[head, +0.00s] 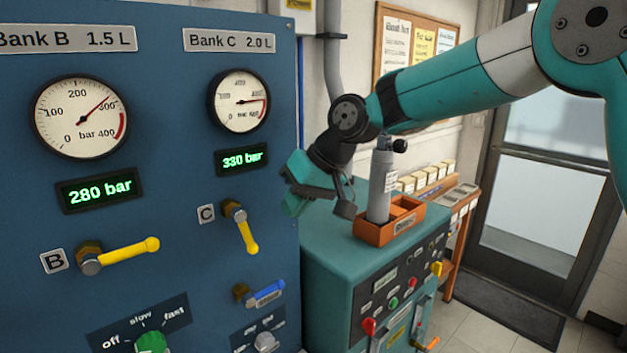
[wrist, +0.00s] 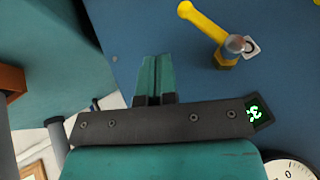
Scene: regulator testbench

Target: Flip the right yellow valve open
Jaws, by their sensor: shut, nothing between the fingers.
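The right yellow valve, labelled C (head: 243,228), is on the blue panel below the Bank C gauge. Its lever hangs down, tilted slightly right, from a brass body. In the wrist view the same yellow lever (wrist: 202,22) shows at the top, right of my fingers, with its brass nut and the edge of its label beside it. My gripper (head: 293,203) is at the panel's right edge in the head view, right of valve C and apart from it. In the wrist view its teal fingers (wrist: 154,75) are together, with nothing between them.
Valve B (head: 125,252) has a yellow lever lying nearly level. A blue-handled valve (head: 265,294) is below valve C. The Bank C display (head: 242,160) reads 330 bar. A teal cabinet (head: 330,245) with an orange tray (head: 375,235) holding a grey cylinder (head: 380,185) stands right of the panel.

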